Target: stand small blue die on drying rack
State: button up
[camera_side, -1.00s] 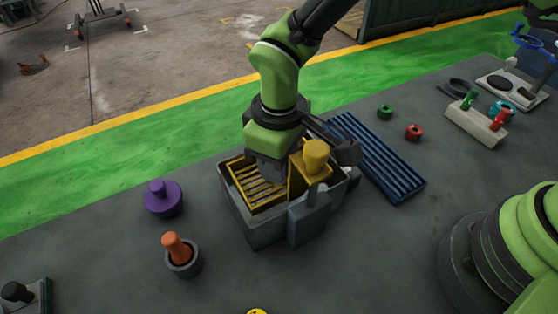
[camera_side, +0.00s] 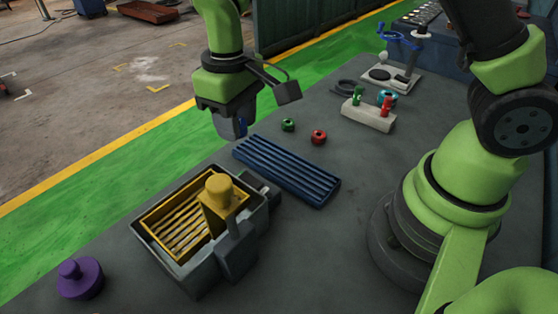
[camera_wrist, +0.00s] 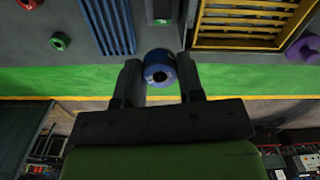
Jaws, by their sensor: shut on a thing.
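The small blue die (camera_wrist: 159,69) is a round blue ring with a dark central hole, held between my gripper's fingers in the wrist view. A sliver of its blue shows in the side view (camera_side: 242,126), mostly hidden by a finger. My gripper (camera_side: 233,132) is shut on it, pointing down near the far-left end of the drying rack, apparently above table level. The drying rack (camera_side: 287,170) is a dark blue ribbed panel on the grey table, with nothing on it. In the wrist view the rack (camera_wrist: 108,25) is up and left of the die.
A grey tub (camera_side: 178,272) with a yellow slatted basket (camera_side: 170,235) stands left of the rack. A green ring (camera_side: 288,125) and a red ring (camera_side: 319,137) lie just behind the rack. A purple knobbed piece (camera_side: 80,279) sits at lower left.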

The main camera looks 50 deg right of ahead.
jog(key=s+d+f+m, duration=0.2)
jog(key=d+m, duration=0.2)
jog(key=d, duration=0.5)
send_over(284, 162)
notch_tip(284, 162, down, 5)
jog(key=shift+f, duration=2.4)
jog(key=shift+f, duration=0.1)
jog(key=o, duration=1.1)
jog(key=shift+c, duration=0.2)
